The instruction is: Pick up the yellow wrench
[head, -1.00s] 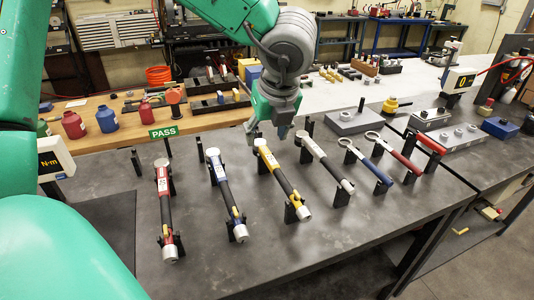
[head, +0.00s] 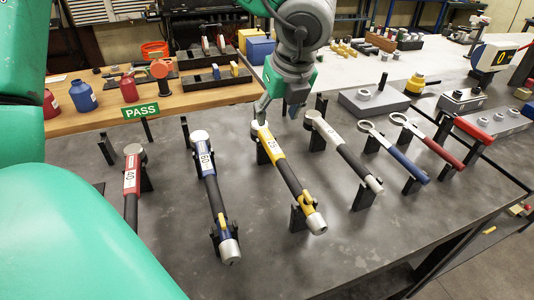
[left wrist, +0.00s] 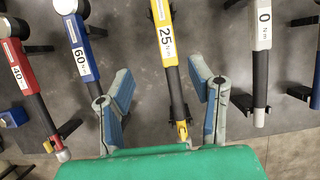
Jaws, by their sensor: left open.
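The yellow wrench (head: 285,175) has a yellow head section marked 25, a dark handle and a silver end cap. It rests on black holders on the grey bench, tilted across them. In the left wrist view the yellow wrench (left wrist: 168,50) runs between the two spread fingers. My left gripper (head: 279,112) is over the head end of the yellow wrench. In the left wrist view the left gripper (left wrist: 165,90) is open, with a finger on each side of the wrench and nothing held. Contact is not visible. My right gripper is not in view.
A blue wrench (head: 212,190) marked 60 and a red one (head: 131,180) lie to the left. A white-grey wrench (head: 345,152) lies just right, then a thin blue one (head: 400,158) and a thin red one (head: 435,148). The bench front (head: 330,255) is clear.

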